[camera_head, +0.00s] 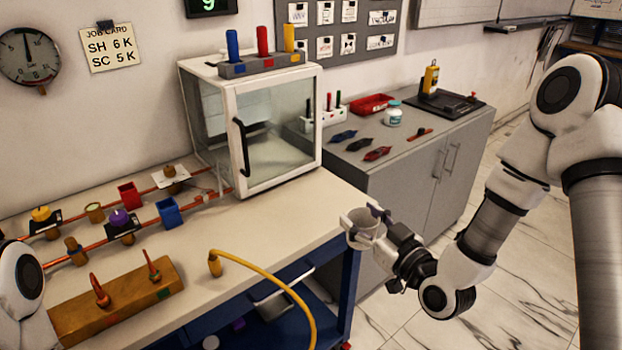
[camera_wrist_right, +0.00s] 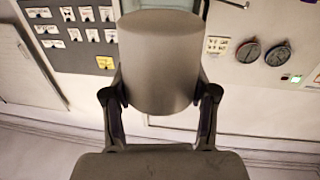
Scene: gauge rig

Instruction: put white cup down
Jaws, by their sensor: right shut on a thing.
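The white cup (camera_head: 361,228) is held in my right gripper (camera_head: 373,224), at the right front corner of the white bench top. In the right wrist view the cup (camera_wrist_right: 160,62) shows as a smooth grey-white body between the two fingers of my right gripper (camera_wrist_right: 160,95), which are shut on it. I cannot tell from these views how far the cup is above the bench top or whether it is past the edge. My left arm shows only at the lower left edge of the head view; its gripper is out of view.
The bench top (camera_head: 285,220) is clear in front of the glass-doored cabinet (camera_head: 270,125). A yellow hose (camera_head: 262,272) curves over its front edge. A wooden block (camera_head: 118,300) with two hooks, a blue box (camera_head: 168,212) and a red box (camera_head: 129,195) stand left. A grey cabinet (camera_head: 400,165) stands behind.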

